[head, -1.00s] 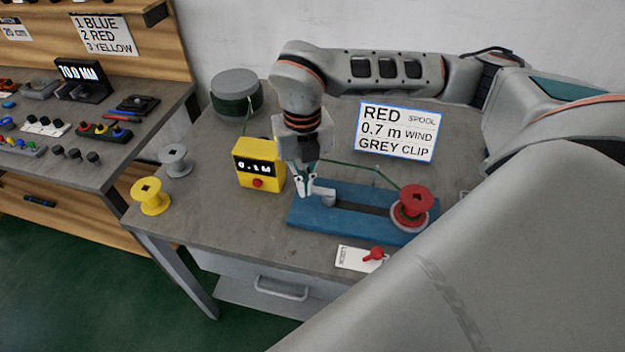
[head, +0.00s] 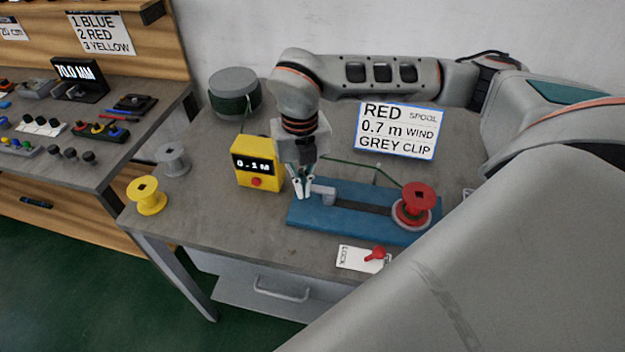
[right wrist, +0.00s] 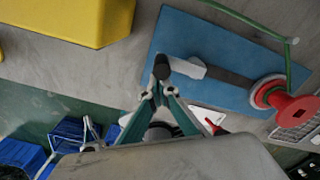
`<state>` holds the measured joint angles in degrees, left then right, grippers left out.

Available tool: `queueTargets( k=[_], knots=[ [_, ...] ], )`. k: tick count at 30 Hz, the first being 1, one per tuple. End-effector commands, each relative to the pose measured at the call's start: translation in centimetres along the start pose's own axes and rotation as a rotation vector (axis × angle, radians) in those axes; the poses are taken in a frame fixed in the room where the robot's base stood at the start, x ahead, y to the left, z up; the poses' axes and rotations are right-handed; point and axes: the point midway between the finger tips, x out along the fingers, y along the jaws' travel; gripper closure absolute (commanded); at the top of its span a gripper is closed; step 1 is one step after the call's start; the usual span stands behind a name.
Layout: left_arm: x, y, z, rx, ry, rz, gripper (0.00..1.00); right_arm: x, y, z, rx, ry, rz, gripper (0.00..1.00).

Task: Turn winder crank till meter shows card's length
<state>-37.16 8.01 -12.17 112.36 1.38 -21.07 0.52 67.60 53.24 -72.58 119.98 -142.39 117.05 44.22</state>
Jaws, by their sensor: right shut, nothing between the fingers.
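The winder is a blue base (head: 350,222) with a red spool (head: 418,200) at its right end and a grey crank piece (head: 323,192) near its left end. The crank's dark knob (right wrist: 161,68) shows in the right wrist view. My right gripper (head: 303,192) is shut and empty; its tips (right wrist: 160,93) are beside the knob, and I cannot tell whether they touch it. The yellow meter (head: 258,163) reads 0.1 M. The card (head: 397,130) reads RED spool, 0.7 m wind, GREY clip. My left gripper is out of view.
A green cord (head: 350,165) runs behind my gripper to the spool. A dark green drum (head: 236,95) stands at the back. Yellow (head: 147,196) and grey (head: 173,160) spools stand at the left edge. A white LOCK label with a red lever (head: 376,253) lies in front.

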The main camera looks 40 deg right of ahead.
Motion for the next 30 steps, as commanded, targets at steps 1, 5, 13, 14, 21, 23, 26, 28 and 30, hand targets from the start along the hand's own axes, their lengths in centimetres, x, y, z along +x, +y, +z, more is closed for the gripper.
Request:
queueTargets(
  k=[1,5,13,14,21,23,26,28,30],
  knots=[
    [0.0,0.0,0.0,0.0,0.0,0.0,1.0,0.0,0.0,0.2,0.001,0.0,0.0,1.0],
    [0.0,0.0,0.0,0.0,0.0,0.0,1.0,0.0,0.0,0.4,0.0,0.0,0.0,1.0],
    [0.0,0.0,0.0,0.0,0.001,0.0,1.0,0.0,-0.1,0.6,0.002,0.0,0.0,1.0],
    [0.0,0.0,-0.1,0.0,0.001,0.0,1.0,0.0,-0.1,0.8,0.002,0.0,0.0,1.0],
    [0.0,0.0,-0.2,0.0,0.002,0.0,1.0,-0.1,-0.5,2.1,0.002,-0.001,0.0,1.0],
    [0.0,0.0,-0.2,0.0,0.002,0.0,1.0,-0.1,-0.5,2.2,0.001,0.0,0.0,1.0],
    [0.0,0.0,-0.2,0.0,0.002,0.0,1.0,0.0,-0.5,2.2,0.0,0.0,0.0,1.0],
    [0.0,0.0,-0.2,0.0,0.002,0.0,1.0,0.0,-0.5,2.1,0.0,0.0,0.0,1.0],
    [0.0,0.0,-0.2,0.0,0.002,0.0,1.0,0.0,-0.5,2.2,0.0,0.0,0.0,1.0]
  ],
)
